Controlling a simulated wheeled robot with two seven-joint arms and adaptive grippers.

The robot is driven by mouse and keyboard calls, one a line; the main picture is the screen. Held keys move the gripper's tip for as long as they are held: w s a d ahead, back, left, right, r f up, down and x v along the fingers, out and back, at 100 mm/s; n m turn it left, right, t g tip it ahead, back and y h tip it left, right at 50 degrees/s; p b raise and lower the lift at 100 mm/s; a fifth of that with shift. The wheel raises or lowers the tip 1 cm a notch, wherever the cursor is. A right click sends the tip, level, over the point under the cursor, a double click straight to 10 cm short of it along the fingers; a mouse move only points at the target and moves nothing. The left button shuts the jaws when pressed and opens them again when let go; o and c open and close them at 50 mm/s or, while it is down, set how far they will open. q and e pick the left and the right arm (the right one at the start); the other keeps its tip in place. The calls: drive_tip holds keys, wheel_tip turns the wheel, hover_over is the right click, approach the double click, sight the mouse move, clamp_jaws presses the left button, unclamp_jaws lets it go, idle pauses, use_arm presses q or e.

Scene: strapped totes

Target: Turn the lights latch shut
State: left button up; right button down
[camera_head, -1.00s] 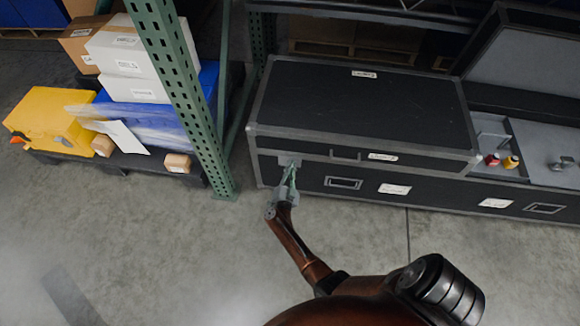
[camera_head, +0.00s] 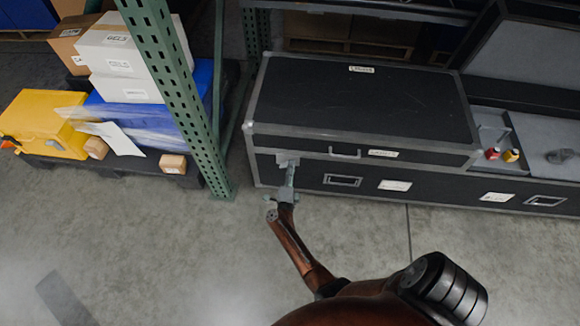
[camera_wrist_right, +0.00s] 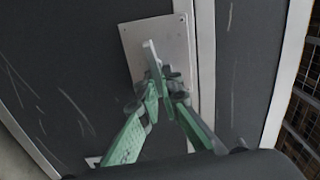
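The latch (camera_head: 287,158) is a light metal plate with a turn piece on the front left of the closed black case (camera_head: 360,110). In the right wrist view the latch plate (camera_wrist_right: 165,40) spans the seam beside a metal edge strip, with its thin turn piece (camera_wrist_right: 152,58) standing out. My right gripper (camera_head: 289,172) is at the latch. In the wrist view its green fingers (camera_wrist_right: 165,92) close together around the turn piece, which they partly hide. The labels on the case are too small to read surely. My left gripper is not in view.
An open case section with a red and a yellow item (camera_head: 511,156) adjoins on the right. A green rack post (camera_head: 175,85) stands left of the case. Stacked boxes (camera_head: 130,50) and a yellow bin (camera_head: 45,122) lie beyond it. The floor in front is clear.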

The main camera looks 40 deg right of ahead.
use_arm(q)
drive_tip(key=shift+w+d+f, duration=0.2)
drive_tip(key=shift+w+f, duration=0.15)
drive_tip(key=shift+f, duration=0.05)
use_arm(e)
drive_tip(key=shift+f+m, duration=0.2)
drive_tip(key=shift+m, duration=0.4)
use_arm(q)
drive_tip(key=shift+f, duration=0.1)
